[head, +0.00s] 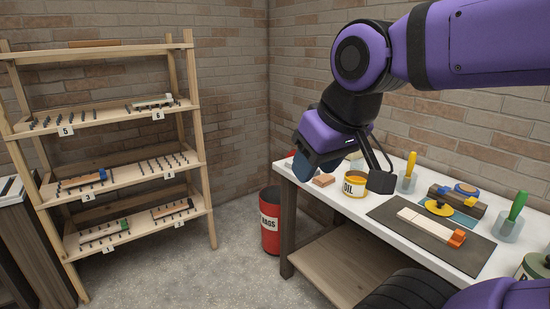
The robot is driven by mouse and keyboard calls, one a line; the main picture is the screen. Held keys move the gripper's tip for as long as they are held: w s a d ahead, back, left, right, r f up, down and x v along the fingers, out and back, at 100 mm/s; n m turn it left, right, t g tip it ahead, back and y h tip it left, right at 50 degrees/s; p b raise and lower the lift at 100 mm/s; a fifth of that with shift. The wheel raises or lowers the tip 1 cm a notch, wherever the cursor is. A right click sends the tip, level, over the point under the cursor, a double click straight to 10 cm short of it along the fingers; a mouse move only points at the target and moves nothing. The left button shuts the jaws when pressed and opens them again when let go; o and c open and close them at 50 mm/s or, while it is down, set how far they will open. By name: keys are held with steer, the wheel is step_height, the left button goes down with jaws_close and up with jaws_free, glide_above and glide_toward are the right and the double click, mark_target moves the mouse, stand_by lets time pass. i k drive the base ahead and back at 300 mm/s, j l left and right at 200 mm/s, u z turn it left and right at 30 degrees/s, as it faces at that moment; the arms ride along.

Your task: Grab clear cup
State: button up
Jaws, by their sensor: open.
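Two clear greyish cups stand on the white workbench (467,262). The other cup (507,232), at the right, holds a green-handled tool (518,205). My gripper (346,178) is open, pointing down over the left end of the bench. Its right finger is just left of the cup with the yellow handle in the picture; I cannot tell whether they touch. No object is visibly held between the fingers.
A yellow OIL can (355,187) and a tan block (324,181) are beneath my gripper. A dark mat (425,238) bears a pale bar with an orange end. A red RAGS bin (270,222) stands left of the bench; a wooden shelf (120,182) is farther left.

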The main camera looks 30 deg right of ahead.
mark_target(357, 167)
steer(key=i+z, duration=0.35)
steer(key=i+j+z, duration=0.35)
steer(key=i, duration=0.15)
steer(key=i+j+z, duration=0.15)
steer(key=i+z, duration=0.2)
steer(key=i+j+z, duration=0.15)
steer(key=i+z, duration=0.25)
steer(key=i+j+z, duration=0.15)
steer(key=z, duration=0.2)
steer(key=i+j+z, duration=0.25)
steer(key=j+z, duration=0.15)
steer(key=i+j+z, duration=0.2)
steer(key=j+z, duration=0.2)
